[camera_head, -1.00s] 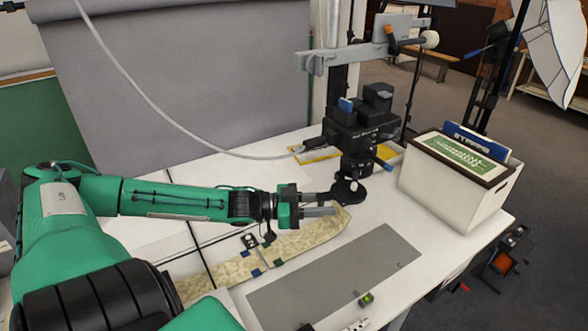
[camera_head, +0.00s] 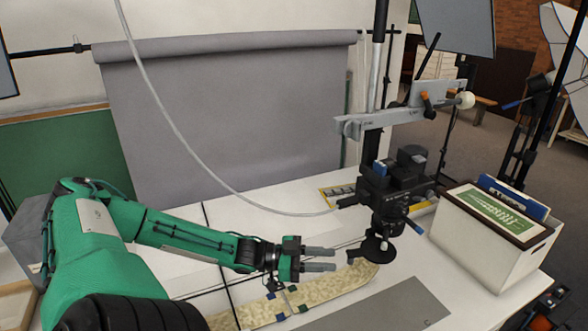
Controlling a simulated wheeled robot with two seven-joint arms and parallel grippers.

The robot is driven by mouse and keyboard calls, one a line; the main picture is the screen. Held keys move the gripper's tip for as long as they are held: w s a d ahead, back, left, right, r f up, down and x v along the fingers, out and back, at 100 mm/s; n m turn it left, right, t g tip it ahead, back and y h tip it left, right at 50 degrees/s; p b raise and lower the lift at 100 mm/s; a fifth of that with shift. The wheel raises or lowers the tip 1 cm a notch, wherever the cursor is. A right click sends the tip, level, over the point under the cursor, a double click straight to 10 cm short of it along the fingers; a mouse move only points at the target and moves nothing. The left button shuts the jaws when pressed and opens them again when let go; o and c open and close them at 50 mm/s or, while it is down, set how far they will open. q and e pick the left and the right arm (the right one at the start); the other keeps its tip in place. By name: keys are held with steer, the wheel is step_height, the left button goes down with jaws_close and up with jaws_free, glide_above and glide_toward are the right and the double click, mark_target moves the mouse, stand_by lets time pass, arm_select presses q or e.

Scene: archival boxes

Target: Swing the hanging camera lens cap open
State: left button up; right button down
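A black camera (camera_head: 398,180) hangs lens-down from a copy-stand arm above the table. The dark round lens cap (camera_head: 376,250) shows at the lower end of the lens, with a small tab on its left. How far it is swung from the lens I cannot tell. My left gripper (camera_head: 334,259) is left of the cap, with its two grey fingers pointing right toward it. The fingers are apart with nothing between them, and a small gap separates their tips from the tab. My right gripper is not in view.
A patterned beige strip (camera_head: 340,288) lies on the white table below my gripper, beside a grey mat (camera_head: 395,308). A white box (camera_head: 490,245) of framed prints stands right of the camera. A grey cable (camera_head: 185,138) droops to the camera. A grey backdrop (camera_head: 230,120) hangs behind.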

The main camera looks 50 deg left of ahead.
arm_select(q)
steer(key=p+v, duration=0.3)
steer(key=v, duration=0.4)
stand_by(0.6)
